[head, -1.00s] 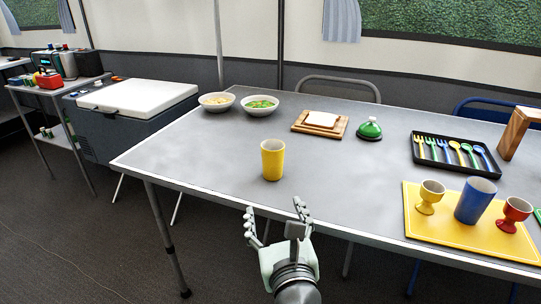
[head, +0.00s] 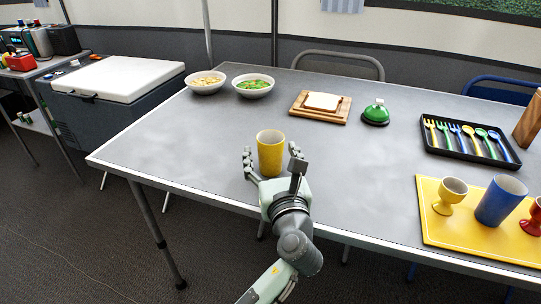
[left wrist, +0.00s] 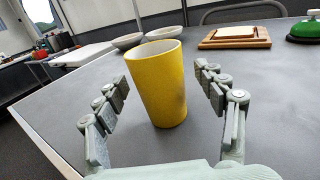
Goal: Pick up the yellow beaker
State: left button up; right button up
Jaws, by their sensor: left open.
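The yellow beaker (head: 270,153) stands upright on the grey table, near its front left part. In the left wrist view the yellow beaker (left wrist: 161,85) stands between the two fingers, with a gap on each side. My left gripper (head: 271,157) is open, its fingers reaching to either side of the beaker from the front edge of the table. The left wrist view shows the same open gripper (left wrist: 163,90), with nothing held. The beaker's lower front is partly hidden by the gripper in the head view. My right gripper is not in view.
Two bowls (head: 206,83) (head: 254,86), a board with bread (head: 320,104) and a green bell (head: 375,113) stand farther back. A cutlery tray (head: 470,152) and a yellow mat (head: 450,230) with a blue beaker (head: 500,200) and egg cups lie right. The table left of the beaker is clear.

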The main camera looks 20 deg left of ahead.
pick_arm(q)
jog(key=shift+w+a, duration=0.3)
jog(key=shift+w, duration=0.15)
jog(key=c, duration=1.2)
